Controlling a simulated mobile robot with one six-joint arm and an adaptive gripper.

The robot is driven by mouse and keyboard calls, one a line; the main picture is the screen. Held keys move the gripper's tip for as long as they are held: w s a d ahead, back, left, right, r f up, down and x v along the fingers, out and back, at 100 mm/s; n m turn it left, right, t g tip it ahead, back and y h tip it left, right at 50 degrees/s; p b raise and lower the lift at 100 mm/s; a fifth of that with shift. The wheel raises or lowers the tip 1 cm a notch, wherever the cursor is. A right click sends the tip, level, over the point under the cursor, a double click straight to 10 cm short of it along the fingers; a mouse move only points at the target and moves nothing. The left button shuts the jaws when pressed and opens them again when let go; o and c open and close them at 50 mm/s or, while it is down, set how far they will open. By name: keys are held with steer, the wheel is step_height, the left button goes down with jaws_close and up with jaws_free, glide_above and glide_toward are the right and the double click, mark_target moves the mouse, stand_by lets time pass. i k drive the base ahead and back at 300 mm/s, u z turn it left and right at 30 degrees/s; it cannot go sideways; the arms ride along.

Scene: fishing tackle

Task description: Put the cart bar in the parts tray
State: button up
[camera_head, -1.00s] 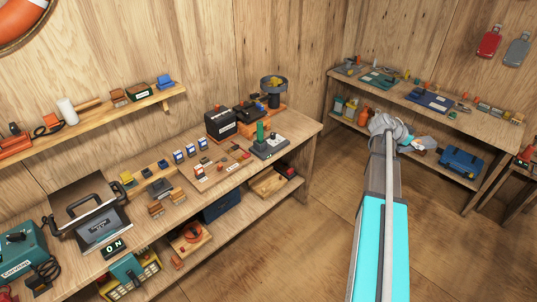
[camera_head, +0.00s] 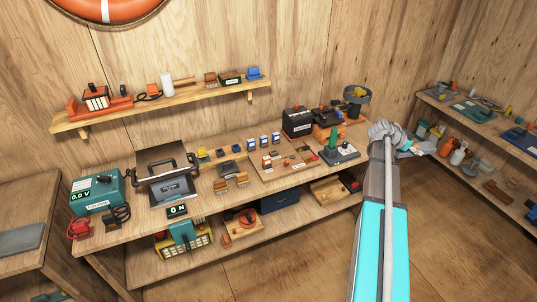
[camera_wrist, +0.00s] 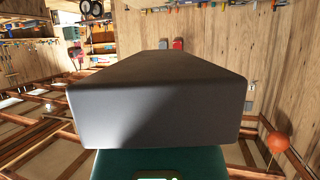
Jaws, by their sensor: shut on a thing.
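My gripper (camera_head: 428,149) is at the far end of my outstretched arm in the head view, in front of the right end of the workbench. It is shut. A dark grey bar (camera_wrist: 155,105), which I take for the cart bar, fills the middle of the wrist view, held close to the camera. Its far end points away from me. The fingertips are hidden there, and the bar is too small to make out in the head view. I cannot tell which tray is the parts tray; a flat wooden tray (camera_head: 267,174) with small parts lies on the workbench.
A wall shelf (camera_head: 140,112) hangs above. A side table (camera_head: 30,195) stands left. The floor (camera_head: 280,265) in front is open.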

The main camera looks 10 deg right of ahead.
mark_target(18, 241)
steer(key=u, duration=0.3)
steer(key=i, duration=0.15)
steer(key=u, duration=1.9)
steer(key=k, duration=0.65)
steer(key=u, duration=0.15)
steer(key=i, duration=1.1)
steer(key=u, duration=0.2)
